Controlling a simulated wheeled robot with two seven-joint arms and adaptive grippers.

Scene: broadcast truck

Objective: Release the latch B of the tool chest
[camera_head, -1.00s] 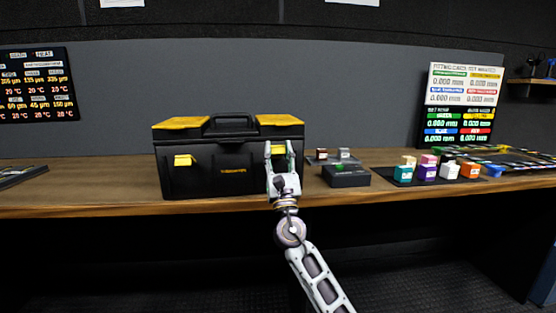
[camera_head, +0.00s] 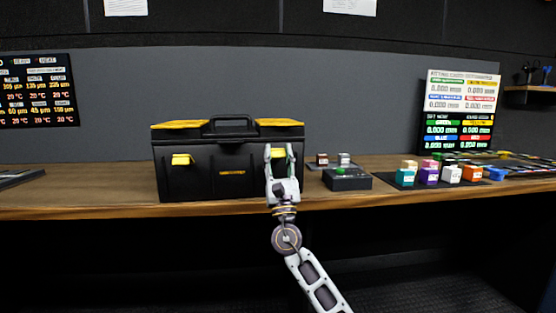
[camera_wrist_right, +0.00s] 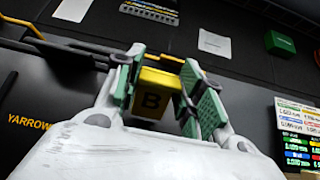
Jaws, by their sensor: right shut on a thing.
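The black tool chest (camera_head: 215,178) with yellow lid corners and a black top handle (camera_head: 232,121) stands closed on the bench. One yellow latch (camera_head: 182,159) is on its left front. The other yellow latch, marked B (camera_wrist_right: 153,101), is between the fingers of my right gripper (camera_head: 280,152) at the chest's right front. In the right wrist view my right gripper (camera_wrist_right: 160,85) has green finger pads on both sides of the latch and is shut on it. My left gripper is not in view.
A dark box with a green button (camera_head: 347,178) stands right of the chest, with small blocks behind it. Several coloured blocks (camera_head: 429,175) stand on a dark mat farther right. Display panels (camera_head: 459,110) are against the back wall. Bare bench (camera_head: 250,209) runs along the front.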

